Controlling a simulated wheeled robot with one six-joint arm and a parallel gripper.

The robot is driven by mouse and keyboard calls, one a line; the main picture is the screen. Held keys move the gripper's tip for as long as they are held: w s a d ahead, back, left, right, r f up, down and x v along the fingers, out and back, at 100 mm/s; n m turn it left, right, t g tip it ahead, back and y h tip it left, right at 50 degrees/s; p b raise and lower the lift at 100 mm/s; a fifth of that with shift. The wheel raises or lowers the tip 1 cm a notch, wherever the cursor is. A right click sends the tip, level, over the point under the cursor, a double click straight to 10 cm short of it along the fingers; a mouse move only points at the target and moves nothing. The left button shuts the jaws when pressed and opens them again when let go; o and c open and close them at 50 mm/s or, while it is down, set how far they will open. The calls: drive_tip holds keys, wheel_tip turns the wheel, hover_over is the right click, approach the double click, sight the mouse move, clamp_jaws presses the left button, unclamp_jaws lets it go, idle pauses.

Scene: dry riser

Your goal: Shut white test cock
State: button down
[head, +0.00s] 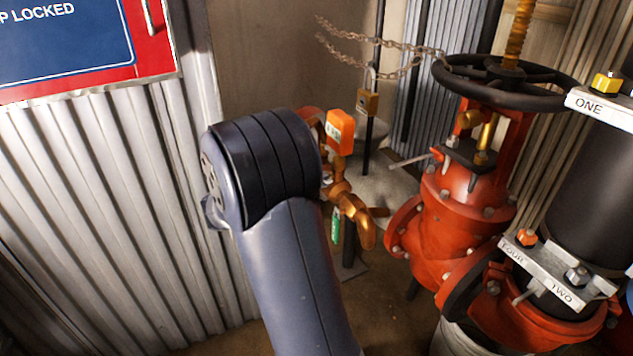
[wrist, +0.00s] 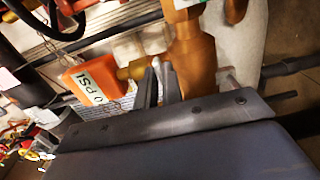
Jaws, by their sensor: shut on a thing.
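In the wrist view, my gripper (wrist: 157,72) has its two dark fingers close together, with their tips at a cream-white block (wrist: 143,42) that looks like the white test cock's handle. The fingers are shut on it, though the contact itself is partly hidden. The white handle sits against a brass pipe body (wrist: 193,60). In the head view, my arm covers my gripper and the white test cock. The brass fitting (head: 350,205) shows just right of my arm there.
A red valve body (head: 455,215) with a black handwheel (head: 505,85) stands to the right. A chain (head: 375,40) and padlock (head: 368,102) hang behind. Corrugated wall is at left.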

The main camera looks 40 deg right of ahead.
drive_tip(key=c, duration=1.6)
unclamp_jaws()
drive_tip(key=shift+o, duration=0.2)
drive_tip(key=p+v, duration=0.2)
drive_tip(key=v, duration=0.9)
drive_tip(key=shift+p, duration=0.3)
drive_tip(key=shift+s+d+f, duration=0.1)
drive_tip(key=b+x, duration=0.2)
drive_tip(key=x, duration=0.8)
drive_tip(key=shift+d, duration=0.4)
